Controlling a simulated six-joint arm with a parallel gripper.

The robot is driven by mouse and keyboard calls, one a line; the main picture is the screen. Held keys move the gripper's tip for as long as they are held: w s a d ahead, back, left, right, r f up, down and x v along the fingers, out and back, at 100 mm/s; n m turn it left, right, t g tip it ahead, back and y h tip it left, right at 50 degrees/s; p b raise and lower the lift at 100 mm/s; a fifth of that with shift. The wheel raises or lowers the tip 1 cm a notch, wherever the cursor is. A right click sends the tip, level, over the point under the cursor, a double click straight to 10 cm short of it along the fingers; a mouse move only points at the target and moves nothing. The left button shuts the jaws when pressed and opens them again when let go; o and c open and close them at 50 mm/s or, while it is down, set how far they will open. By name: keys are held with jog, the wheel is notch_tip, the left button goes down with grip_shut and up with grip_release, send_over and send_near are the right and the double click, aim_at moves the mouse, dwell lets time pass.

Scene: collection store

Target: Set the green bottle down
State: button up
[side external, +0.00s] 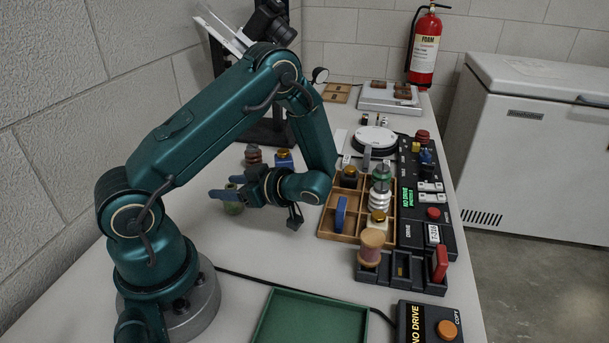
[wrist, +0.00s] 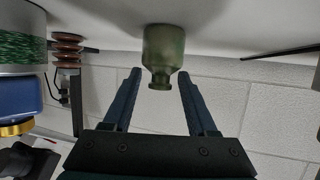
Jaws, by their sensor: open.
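The small green bottle (side external: 233,206) stands on the pale table near the arm's base in the side external view. In the wrist view, which shows the place upside down, the bottle (wrist: 163,45) has its base on the table and its neck towards my gripper. My gripper (side external: 229,188) is open, its two blue fingers held level at about the height of the bottle's top. In the wrist view my gripper (wrist: 160,76) has a fingertip to each side of the neck, with gaps showing. The fingers partly hide the bottle in the side view.
A brown ribbed piece (side external: 253,155) and a blue gold-capped piece (side external: 284,159) stand just behind my gripper. A wooden compartment tray (side external: 327,223) with several items lies to the right. A green tray (side external: 310,318) lies in front. Table between is clear.

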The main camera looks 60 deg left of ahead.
jog(key=v, duration=0.8)
jog(key=shift+w+d+r, duration=0.2)
jog(key=shift+d+r, duration=0.1)
jog(key=shift+d, duration=0.2)
jog(key=shift+s+d+r+m+h, duration=0.15)
jog(key=shift+r+m+h, duration=0.1)
jog(key=shift+m+h, duration=0.15)
jog(key=s+d+r+m+t+h, duration=0.1)
jog(key=d+r+m+t+h, duration=0.3)
jog(key=m, duration=0.7)
jog(key=s+d+r+m+t+h, duration=0.2)
jog(key=d+r+m+t+h, duration=0.3)
jog(key=d+m+t+h, duration=0.2)
jog(key=shift+s+d+m+t, duration=0.4)
jog(key=shift+d+m, duration=0.55)
jog(key=shift+m, duration=1.35)
